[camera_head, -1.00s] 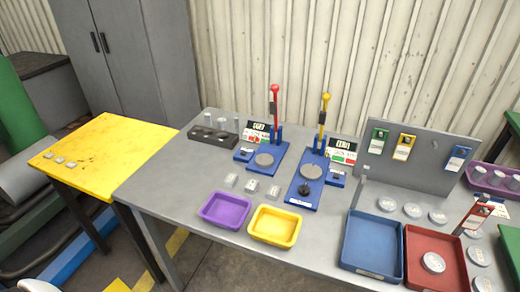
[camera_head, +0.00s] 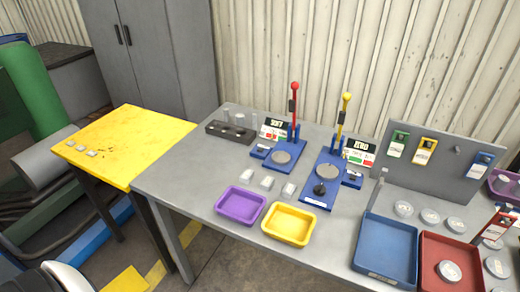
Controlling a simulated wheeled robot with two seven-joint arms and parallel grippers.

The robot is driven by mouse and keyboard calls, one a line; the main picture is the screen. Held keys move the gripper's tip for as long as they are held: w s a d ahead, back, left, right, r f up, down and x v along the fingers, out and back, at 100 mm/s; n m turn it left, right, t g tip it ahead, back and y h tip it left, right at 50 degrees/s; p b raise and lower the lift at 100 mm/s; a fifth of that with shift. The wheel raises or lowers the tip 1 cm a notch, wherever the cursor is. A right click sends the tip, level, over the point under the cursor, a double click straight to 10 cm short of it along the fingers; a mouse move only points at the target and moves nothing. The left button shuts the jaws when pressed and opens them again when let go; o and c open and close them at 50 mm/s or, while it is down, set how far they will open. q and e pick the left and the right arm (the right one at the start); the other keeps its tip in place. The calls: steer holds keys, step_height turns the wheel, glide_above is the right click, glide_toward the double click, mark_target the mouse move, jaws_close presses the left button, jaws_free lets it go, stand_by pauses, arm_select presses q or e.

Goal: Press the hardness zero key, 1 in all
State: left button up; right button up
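Two blue testers stand side by side on the grey table. The left one (camera_head: 290,150) has a red-knobbed lever (camera_head: 294,98), a round grey plate and a small display (camera_head: 273,128). The right one (camera_head: 318,190) has a yellow-knobbed lever (camera_head: 344,108), a round plate, a black knob in front and a display (camera_head: 358,147) that seems to read ZERO. A small blue key box (camera_head: 260,151) sits left of the first tester. Another key box (camera_head: 352,178) sits right of the second. I cannot tell which carries the hardness zero key.
Purple (camera_head: 241,218) and yellow (camera_head: 270,238) trays stand at the front edge, with small metal blocks (camera_head: 267,182) behind them. Blue (camera_head: 392,222) and red (camera_head: 433,240) trays are at right, before a grey tag board (camera_head: 452,182). A yellow table (camera_head: 140,125) adjoins at left.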

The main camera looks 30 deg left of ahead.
arm_select(q)
jaws_close()
steer(key=shift+a, duration=0.1)
stand_by(1.2)
